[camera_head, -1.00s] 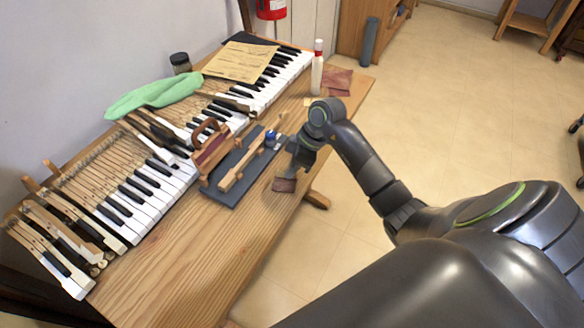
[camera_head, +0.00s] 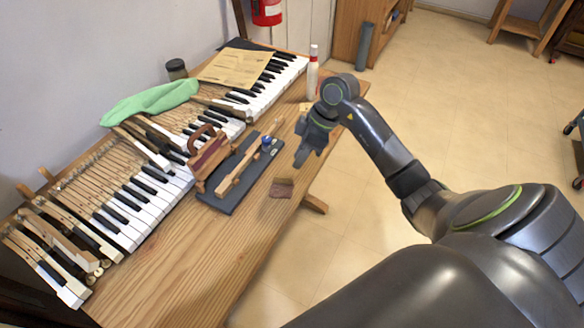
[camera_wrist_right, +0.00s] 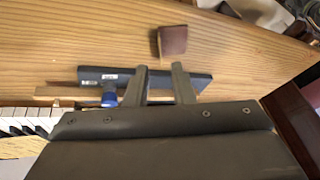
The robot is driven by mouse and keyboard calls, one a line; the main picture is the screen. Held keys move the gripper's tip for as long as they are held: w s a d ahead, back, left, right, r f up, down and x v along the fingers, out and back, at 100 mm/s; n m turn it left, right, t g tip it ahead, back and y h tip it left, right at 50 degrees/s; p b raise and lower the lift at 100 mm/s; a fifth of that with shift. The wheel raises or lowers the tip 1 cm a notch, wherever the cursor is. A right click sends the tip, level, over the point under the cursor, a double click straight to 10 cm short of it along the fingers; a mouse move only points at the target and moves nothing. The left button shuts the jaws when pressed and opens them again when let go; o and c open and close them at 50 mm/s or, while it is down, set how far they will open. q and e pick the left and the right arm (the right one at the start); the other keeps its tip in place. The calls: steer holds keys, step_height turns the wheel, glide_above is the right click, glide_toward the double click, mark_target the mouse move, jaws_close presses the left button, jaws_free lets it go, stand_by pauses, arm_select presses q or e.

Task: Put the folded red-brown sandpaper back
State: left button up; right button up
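The folded red-brown sandpaper (camera_head: 281,188) lies flat on the bare wooden table near its front edge, to the right of the dark tool tray. It also shows in the right wrist view (camera_wrist_right: 172,40), beyond the fingertips. My right gripper (camera_head: 302,159) is above the table edge, up and right of the sandpaper and apart from it. In the right wrist view its two fingers (camera_wrist_right: 160,72) stand apart with nothing between them. My left gripper is not in view.
The dark tray (camera_head: 222,196) holds a wooden bar and a blue-capped item. A wooden-handled tool (camera_head: 207,150) stands by it. The piano keyboard (camera_head: 150,195) runs along the wall side. A white bottle (camera_head: 313,75) stands at the far end. The near table front is clear.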

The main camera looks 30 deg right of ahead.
steer(key=shift+v, duration=2.3)
